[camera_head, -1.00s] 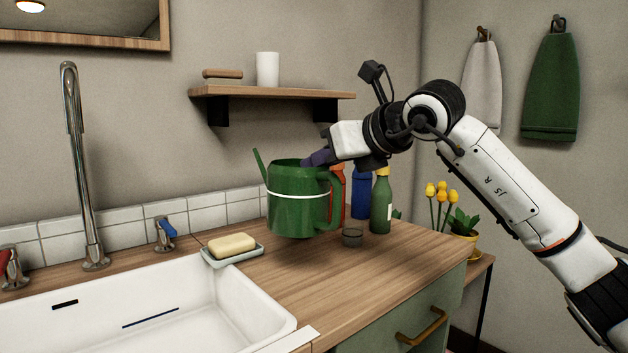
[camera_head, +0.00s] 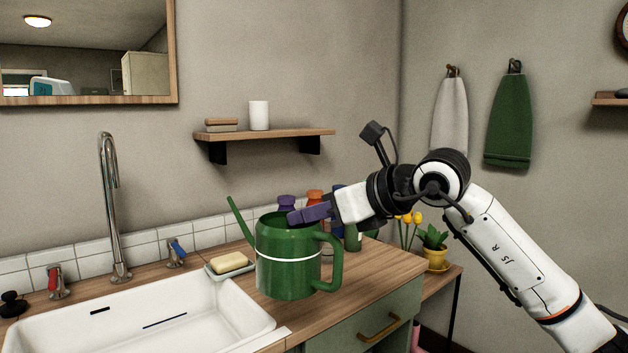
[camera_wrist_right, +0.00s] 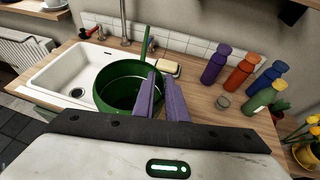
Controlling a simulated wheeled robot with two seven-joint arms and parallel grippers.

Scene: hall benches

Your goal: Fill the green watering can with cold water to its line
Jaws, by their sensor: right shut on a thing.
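The green watering can (camera_head: 288,275) has a thin white line around its body, its spout up to the left and its handle on the right. It looks upright in front of the soap, right of the sink. Whether its base touches the counter is unclear. My right gripper (camera_head: 300,216) is shut on its upper rim with purple fingers; the can also shows in the right wrist view (camera_wrist_right: 106,98), its inside dark with no water visible. The chrome faucet (camera_head: 112,215) stands behind the white sink (camera_head: 240,312). The blue-handled tap (camera_head: 176,252) is right of it, the red-handled tap (camera_head: 57,281) left. My left gripper is out of view.
A soap bar (camera_head: 230,261) on a dish sits between sink and can. A wall shelf (camera_head: 265,134) hangs above.

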